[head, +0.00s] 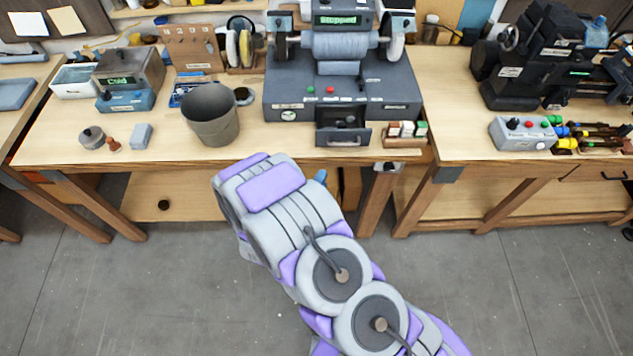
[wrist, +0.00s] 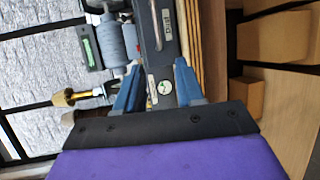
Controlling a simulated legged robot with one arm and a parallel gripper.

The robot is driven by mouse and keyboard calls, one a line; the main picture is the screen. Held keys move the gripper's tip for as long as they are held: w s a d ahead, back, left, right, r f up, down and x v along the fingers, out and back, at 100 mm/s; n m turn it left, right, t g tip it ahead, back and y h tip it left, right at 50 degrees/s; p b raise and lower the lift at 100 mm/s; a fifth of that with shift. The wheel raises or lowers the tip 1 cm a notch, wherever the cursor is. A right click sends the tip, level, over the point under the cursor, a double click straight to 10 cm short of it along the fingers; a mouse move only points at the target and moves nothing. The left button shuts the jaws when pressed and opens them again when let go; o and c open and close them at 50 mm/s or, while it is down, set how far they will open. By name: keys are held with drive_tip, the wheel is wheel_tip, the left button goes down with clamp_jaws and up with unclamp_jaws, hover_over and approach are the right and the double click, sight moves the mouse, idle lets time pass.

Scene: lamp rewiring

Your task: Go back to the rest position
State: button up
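My gripper (wrist: 158,88) shows in the wrist view with its two blue fingers spread apart and nothing held between them. Behind the fingers, the dark machine body with a round white label shows in a turned picture. In the head view my purple and grey arm reaches forward over the floor to the front edge of the middle bench. There only a small bit of blue finger (head: 320,176) shows past the arm; the rest of the gripper is hidden behind it.
The grey machine with a "Stopped" display (head: 342,100) stands on the middle bench (head: 60,135), its front drawer (head: 343,137) pulled out. A grey bucket (head: 211,115) stands left of it. A black machine (head: 540,55) and a button box (head: 522,133) are at right. The near floor is clear.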

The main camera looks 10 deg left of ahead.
drive_tip(key=s+d+r+m+g+y+b, duration=0.1)
drive_tip(key=s+r+m+g+y+b, duration=0.15)
drive_tip(key=r+m+g, duration=0.3)
drive_tip(key=s+d+r+m+g+y+b, duration=0.2)
drive_tip(key=s+r+m+g+y, duration=0.1)
drive_tip(key=r+m+g+y, duration=0.25)
drive_tip(key=s+d+r+m+g+h+b, duration=0.1)
drive_tip(key=s+d+r+m+g+h, duration=0.1)
drive_tip(key=s+d, duration=0.8)
drive_tip(key=s+d+r+m+g+h+b, duration=0.1)
drive_tip(key=s+d+r+m+g+h, duration=0.2)
drive_tip(key=s+d+r, duration=0.4)
drive_tip(key=shift+s+d+r+m+g, duration=0.45)
drive_tip(key=shift+s+d, duration=1.7)
drive_tip(key=shift+s, duration=2.25)
drive_tip(key=shift+a+f+g, duration=0.1)
drive_tip(key=shift+f+g, duration=0.05)
drive_tip(key=shift+g, duration=0.1)
